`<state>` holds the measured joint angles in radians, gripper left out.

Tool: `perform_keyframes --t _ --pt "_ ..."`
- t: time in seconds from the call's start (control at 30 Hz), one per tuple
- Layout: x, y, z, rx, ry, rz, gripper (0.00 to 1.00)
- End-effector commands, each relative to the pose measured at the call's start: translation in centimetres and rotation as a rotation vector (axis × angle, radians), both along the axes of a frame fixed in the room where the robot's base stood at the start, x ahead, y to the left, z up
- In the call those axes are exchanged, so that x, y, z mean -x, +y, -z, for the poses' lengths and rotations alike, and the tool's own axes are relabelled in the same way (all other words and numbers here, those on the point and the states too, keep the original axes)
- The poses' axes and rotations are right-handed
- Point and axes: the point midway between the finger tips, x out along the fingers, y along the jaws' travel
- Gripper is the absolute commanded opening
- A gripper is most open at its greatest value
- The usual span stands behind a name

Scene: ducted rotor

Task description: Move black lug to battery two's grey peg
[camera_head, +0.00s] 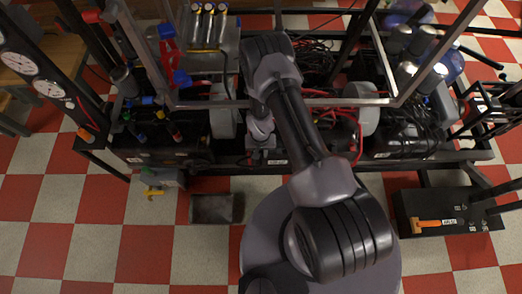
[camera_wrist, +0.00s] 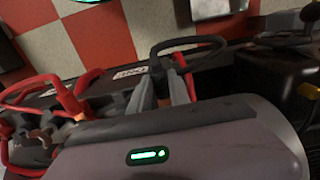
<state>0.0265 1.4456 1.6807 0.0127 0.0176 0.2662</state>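In the wrist view, my gripper (camera_wrist: 165,78) has its two grey fingers on either side of the dark end of a black cable, which looks like the black lug (camera_wrist: 158,72). The black cable (camera_wrist: 195,41) loops up and right from there. In the head view my gripper (camera_head: 262,145) is low in the middle of the frame, and the lug is too small to make out. A black box, possibly a battery, stands on the left (camera_head: 155,148) and another on the right (camera_head: 400,142). I cannot tell which is battery two. I cannot make out a grey peg.
Red cables (camera_wrist: 65,95) crowd the left of my gripper in the wrist view. A dark box (camera_wrist: 285,75) is close on the right. A grey metal frame (camera_head: 350,102) crosses above the work area. The checkered floor in front (camera_head: 140,240) is largely clear.

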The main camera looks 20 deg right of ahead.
Motion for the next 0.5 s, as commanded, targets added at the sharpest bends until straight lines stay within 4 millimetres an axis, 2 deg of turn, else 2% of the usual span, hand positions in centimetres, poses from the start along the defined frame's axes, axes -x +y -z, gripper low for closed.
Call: perform_keyframes --t 0.23,0.5 --pt "0.1 0.0 0.0 0.000 0.000 0.000 0.00" --pt "1.4 0.5 -0.1 0.001 0.001 -0.001 0.00"
